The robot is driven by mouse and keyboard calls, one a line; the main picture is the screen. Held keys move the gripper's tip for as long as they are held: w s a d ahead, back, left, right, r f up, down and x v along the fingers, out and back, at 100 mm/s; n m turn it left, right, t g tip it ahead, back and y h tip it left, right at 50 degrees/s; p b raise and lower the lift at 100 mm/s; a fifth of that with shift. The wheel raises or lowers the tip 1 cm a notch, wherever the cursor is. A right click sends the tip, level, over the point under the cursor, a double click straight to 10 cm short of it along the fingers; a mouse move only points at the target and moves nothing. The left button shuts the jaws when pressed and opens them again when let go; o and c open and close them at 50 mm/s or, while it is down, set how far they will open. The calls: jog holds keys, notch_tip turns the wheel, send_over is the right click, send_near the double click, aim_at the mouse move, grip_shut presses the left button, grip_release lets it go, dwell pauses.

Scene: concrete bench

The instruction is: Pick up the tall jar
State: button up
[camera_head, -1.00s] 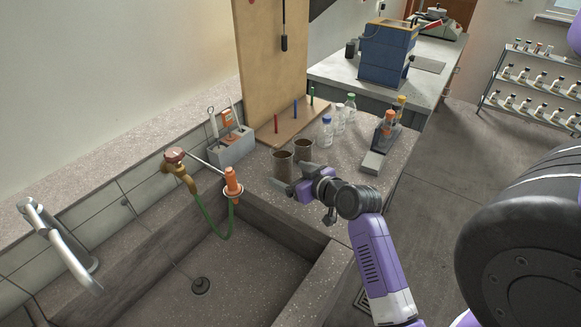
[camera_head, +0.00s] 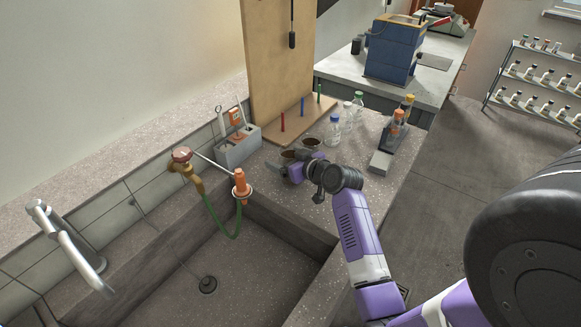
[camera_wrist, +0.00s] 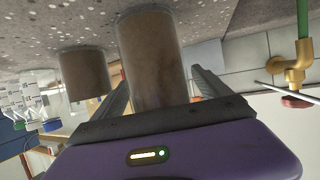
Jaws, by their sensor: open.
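Two clear jars with brown contents stand on the bench. The nearer one, apparently the tall jar (camera_wrist: 152,60), fills the middle of the wrist view, between the two fingers of my gripper (camera_wrist: 158,72). In the head view the tall jar (camera_head: 289,154) shows mostly as its top, the rest hidden behind my gripper (camera_head: 282,168). The fingers are open, one on each side of the jar; I cannot tell whether either touches it. The second, shorter-looking jar (camera_wrist: 84,74) stands to the left in the wrist view and just behind, to the right, in the head view (camera_head: 311,143).
Capped bottles (camera_head: 334,130) and a dark rack (camera_head: 394,139) stand beyond the jars. A grey caddy (camera_head: 238,150) and a pegged wooden board (camera_head: 290,127) are behind. The sink (camera_head: 250,275), with an orange-fitted tap hose (camera_head: 241,185), lies at the front left.

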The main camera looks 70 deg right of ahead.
jog(key=shift+w+d, duration=0.15)
jog(key=shift+w, duration=0.05)
jog(key=c, duration=1.6)
notch_tip(320, 180, up, 20)
jog(key=shift+p, duration=0.4)
